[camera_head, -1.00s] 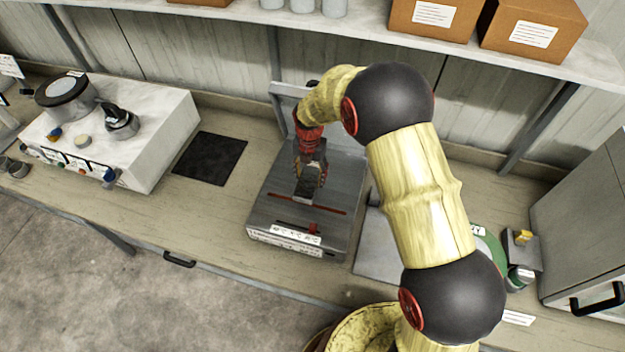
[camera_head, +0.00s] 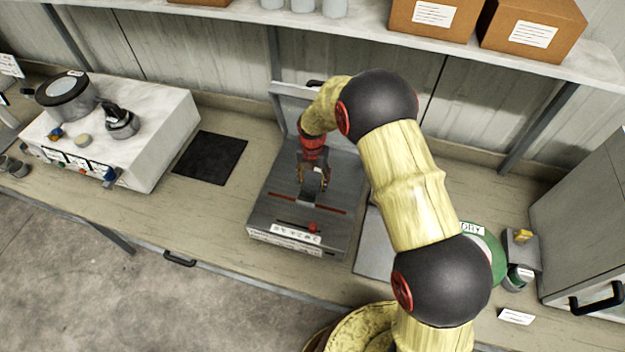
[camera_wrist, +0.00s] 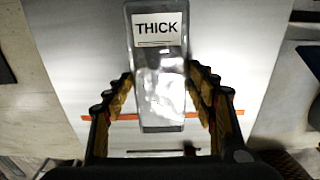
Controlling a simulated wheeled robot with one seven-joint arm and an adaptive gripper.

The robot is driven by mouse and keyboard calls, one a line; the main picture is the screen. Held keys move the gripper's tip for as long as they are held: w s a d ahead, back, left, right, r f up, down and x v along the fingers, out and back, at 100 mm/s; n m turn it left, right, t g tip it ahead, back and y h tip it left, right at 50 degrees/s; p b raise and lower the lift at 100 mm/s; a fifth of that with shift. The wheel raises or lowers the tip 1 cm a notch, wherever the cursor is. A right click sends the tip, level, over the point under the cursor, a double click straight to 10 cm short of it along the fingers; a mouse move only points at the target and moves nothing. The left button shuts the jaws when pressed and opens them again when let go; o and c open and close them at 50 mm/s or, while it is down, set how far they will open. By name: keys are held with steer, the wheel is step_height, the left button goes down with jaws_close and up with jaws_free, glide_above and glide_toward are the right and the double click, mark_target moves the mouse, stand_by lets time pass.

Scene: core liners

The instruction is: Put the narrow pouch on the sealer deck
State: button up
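A slim silvery pouch labelled "THICK" (camera_wrist: 160,95) lies on the grey sealer deck (camera_head: 275,212), across the thin reddish strip, in the wrist view. In the wrist view the fingers of my gripper (camera_wrist: 161,76) stand on either side of the pouch, with small gaps. I see no label that reads "narrow".
A black mat (camera_head: 210,158) and a white-topped unit (camera_head: 165,125) are left of the sealer. A green round object (camera_head: 485,250), a small grey device (camera_head: 520,255) and a grey cabinet (camera_head: 590,220) are to the right. A shelf with boxes (camera_head: 530,30) runs above.

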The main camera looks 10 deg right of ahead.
mark_target(313, 181)
steer(key=o, duration=0.3)
steer(key=shift+r, duration=0.1)
step_height(313, 181, up, 8)
steer(key=shift+f, duration=0.2)
stand_by(0.4)
stand_by(0.4)
